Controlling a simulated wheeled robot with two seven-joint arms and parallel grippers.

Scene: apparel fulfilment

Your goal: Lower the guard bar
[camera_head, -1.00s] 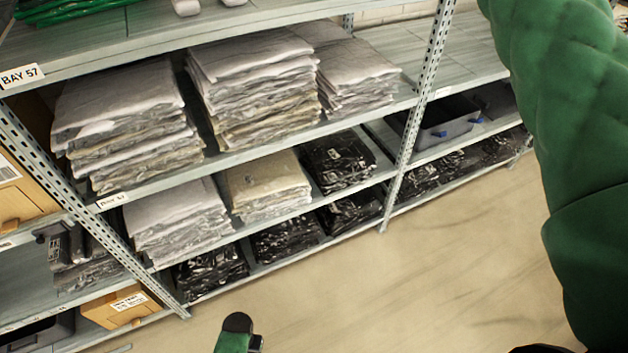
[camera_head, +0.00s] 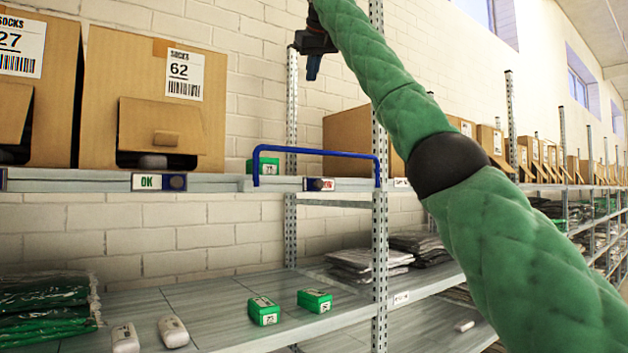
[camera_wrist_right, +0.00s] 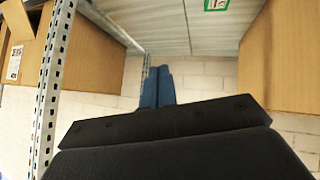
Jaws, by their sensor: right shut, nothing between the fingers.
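The blue guard bar (camera_head: 315,153) stands up like an inverted U at the front edge of the upper shelf, between the cardboard box and the upright post. One leg meets the shelf edge at the left, the other is by the post. My right gripper (camera_head: 313,70) is above the bar, near the top of the head view, with its fingers pointing down and apart from the bar. In the right wrist view its blue fingers (camera_wrist_right: 157,86) are together and hold nothing. The bar does not show there. My left gripper is out of view.
A green-and-white box (camera_head: 263,168) sits behind the bar. A cardboard box labelled 62 (camera_head: 150,100) is to the left and another carton (camera_head: 347,140) to the right. A perforated post (camera_head: 379,230) stands beside the bar. Small green boxes (camera_head: 264,311) lie on the lower shelf.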

